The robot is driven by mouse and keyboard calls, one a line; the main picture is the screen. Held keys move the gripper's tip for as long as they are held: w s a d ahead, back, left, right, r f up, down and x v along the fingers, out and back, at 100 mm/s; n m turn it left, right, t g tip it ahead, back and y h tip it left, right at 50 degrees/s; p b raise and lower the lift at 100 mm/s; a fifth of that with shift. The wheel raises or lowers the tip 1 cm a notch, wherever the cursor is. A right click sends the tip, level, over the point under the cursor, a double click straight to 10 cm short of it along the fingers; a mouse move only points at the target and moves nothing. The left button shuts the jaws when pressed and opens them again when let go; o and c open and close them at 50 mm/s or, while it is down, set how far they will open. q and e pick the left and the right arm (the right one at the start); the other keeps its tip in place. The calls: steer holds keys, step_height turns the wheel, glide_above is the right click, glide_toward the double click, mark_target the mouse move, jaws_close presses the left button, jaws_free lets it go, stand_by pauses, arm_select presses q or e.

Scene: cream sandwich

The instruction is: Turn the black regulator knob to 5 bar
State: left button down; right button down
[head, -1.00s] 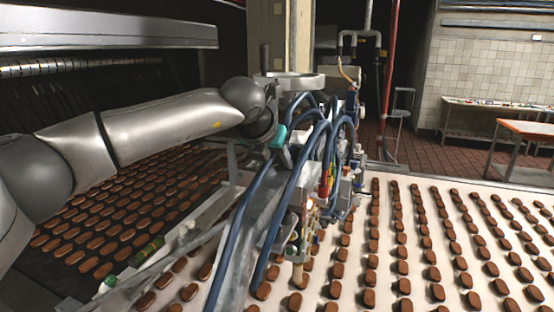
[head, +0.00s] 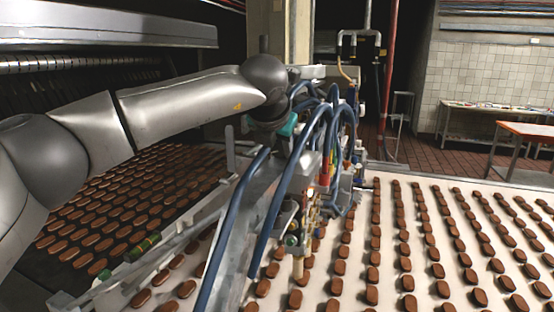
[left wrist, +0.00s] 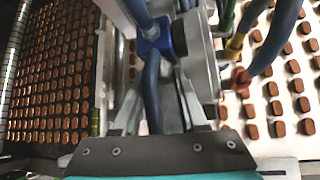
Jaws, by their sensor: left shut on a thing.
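My left gripper (head: 292,138) reaches into the hoses and fittings of the depositor machine (head: 318,185), its teal band showing and its fingertips hidden in the head view. In the left wrist view my left gripper (left wrist: 160,112) has its grey fingers reaching into the machine, with a blue hose crossing in front of them. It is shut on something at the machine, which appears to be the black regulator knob. I cannot make out the knob itself or any gauge reading. My right gripper is in neither view.
Blue hoses (head: 240,205) loop close around my left gripper. Rows of brown biscuits lie on the white conveyor belt (head: 356,230) at the right, with more at the left. Tables (head: 530,129) stand far back at the right.

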arm_select(q)
steer(key=shift+d+m+t+y+b, duration=0.1)
steer(key=shift+m+t+y+b, duration=0.25)
steer(key=shift+y+b, duration=0.45)
steer(key=shift+c, duration=2.2)
jaws_free()
steer(key=shift+s+r+b, duration=0.3)
steer(key=shift+s+r, duration=0.1)
steer(key=b+v, duration=0.3)
steer(key=v, duration=1.1)
